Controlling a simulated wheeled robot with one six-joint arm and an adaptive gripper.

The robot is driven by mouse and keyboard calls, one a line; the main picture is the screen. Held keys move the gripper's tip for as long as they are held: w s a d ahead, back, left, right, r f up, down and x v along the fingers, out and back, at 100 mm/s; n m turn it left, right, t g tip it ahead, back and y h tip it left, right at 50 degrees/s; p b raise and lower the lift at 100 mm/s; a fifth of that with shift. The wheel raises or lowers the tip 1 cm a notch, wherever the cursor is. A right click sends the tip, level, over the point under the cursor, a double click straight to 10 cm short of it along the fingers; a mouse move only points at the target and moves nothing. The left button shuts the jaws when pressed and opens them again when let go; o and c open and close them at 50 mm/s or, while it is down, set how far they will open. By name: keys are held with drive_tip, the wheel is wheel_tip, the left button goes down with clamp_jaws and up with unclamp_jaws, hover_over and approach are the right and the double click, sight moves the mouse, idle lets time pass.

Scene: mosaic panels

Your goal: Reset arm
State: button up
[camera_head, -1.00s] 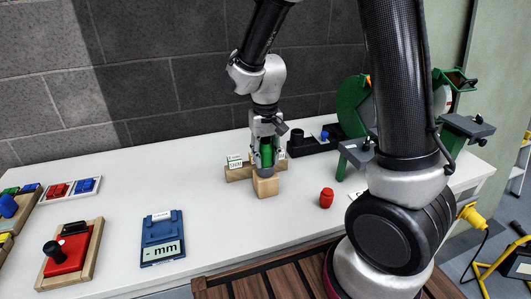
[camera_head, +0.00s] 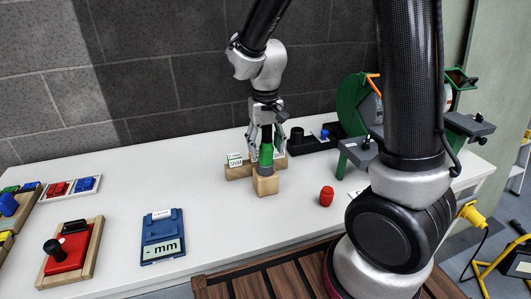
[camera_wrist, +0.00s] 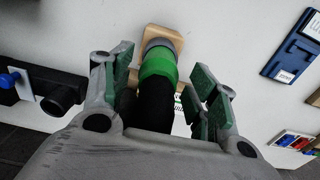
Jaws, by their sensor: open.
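My gripper (camera_head: 265,138) is open above the wooden block near the middle of the table. A green and black piece with a grey base (camera_head: 266,155) stands upright on the wooden block (camera_head: 265,184). In the wrist view my open fingers (camera_wrist: 160,90) lie on either side of the green piece (camera_wrist: 160,65), with gaps between pads and piece. Its black upper part is between the fingers.
A small red piece (camera_head: 326,196) stands on the white table (camera_head: 220,215) to the right. A blue "mm" device (camera_head: 162,238) and a red block on a wooden board (camera_head: 70,250) are at left. A green machine (camera_head: 352,105) stands at the right. The front middle is clear.

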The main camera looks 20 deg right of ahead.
wheel_tip(320, 180, up, 9)
drive_tip(key=shift+f, duration=0.1)
drive_tip(key=s+d+r+t, duration=0.2)
drive_tip(key=s+d+r, duration=0.2)
drive_tip(key=s+d, duration=0.3)
drive_tip(key=s+d+r+t, duration=0.2)
drive_tip(key=s+d+r, duration=0.2)
drive_tip(key=s+d, duration=0.4)
drive_tip(key=s, duration=0.4)
